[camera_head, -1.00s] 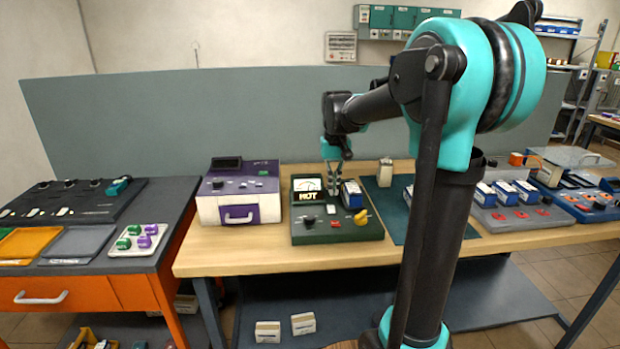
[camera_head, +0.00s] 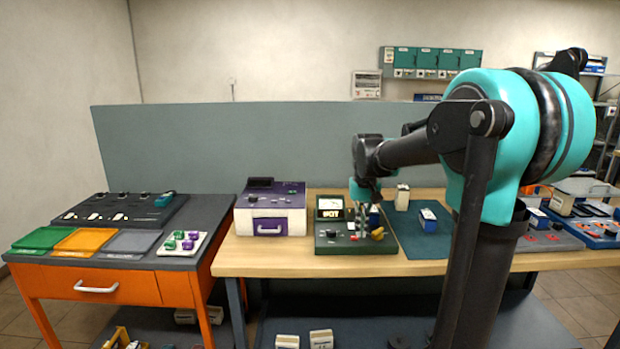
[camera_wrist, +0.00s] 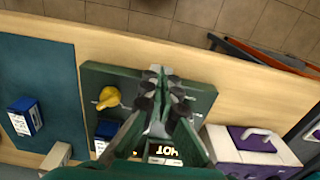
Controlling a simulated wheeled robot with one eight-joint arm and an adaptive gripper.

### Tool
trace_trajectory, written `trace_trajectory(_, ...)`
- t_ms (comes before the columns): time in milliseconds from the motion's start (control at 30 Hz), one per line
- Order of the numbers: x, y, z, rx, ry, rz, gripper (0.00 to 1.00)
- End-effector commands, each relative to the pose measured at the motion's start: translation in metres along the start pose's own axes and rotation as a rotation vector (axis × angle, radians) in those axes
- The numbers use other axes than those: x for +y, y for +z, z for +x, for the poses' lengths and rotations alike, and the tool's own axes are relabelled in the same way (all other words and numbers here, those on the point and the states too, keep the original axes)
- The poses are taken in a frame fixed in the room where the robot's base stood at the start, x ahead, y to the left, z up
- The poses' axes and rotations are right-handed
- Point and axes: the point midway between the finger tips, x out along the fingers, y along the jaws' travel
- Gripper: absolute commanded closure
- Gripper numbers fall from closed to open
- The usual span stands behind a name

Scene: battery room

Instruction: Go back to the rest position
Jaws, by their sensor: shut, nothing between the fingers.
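My gripper (camera_head: 366,222) is over the green tester (camera_head: 326,246), its fingers pointing down close to the tester's top. In the wrist view my gripper (camera_wrist: 164,78) has its fingers together with nothing between them. The tester's lit display (camera_head: 330,214) reads HOT. A blue and white battery (camera_wrist: 104,131) sits in the tester, partly hidden by my gripper. The tester's yellow knob (camera_head: 378,233) is at the right of its panel. I cannot tell whether the fingers touch the tester.
A purple and white device (camera_head: 270,212) stands left of the tester. On the teal mat (camera_head: 418,243) to the right are a blue battery (camera_head: 428,220) and a cream battery (camera_head: 402,198). An orange bench (camera_head: 120,287) with trays stands farther left. A grey panel (camera_head: 230,145) stands behind.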

Motion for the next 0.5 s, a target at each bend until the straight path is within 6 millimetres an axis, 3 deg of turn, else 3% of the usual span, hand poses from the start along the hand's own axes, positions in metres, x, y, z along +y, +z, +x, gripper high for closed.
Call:
trace_trajectory(267, 0.007, 0.025, 0.021, 0.046, -0.004, 0.001, 1.0)
trace_trajectory(500, 0.017, 0.065, 0.054, 0.116, -0.007, 0.001, 1.0)
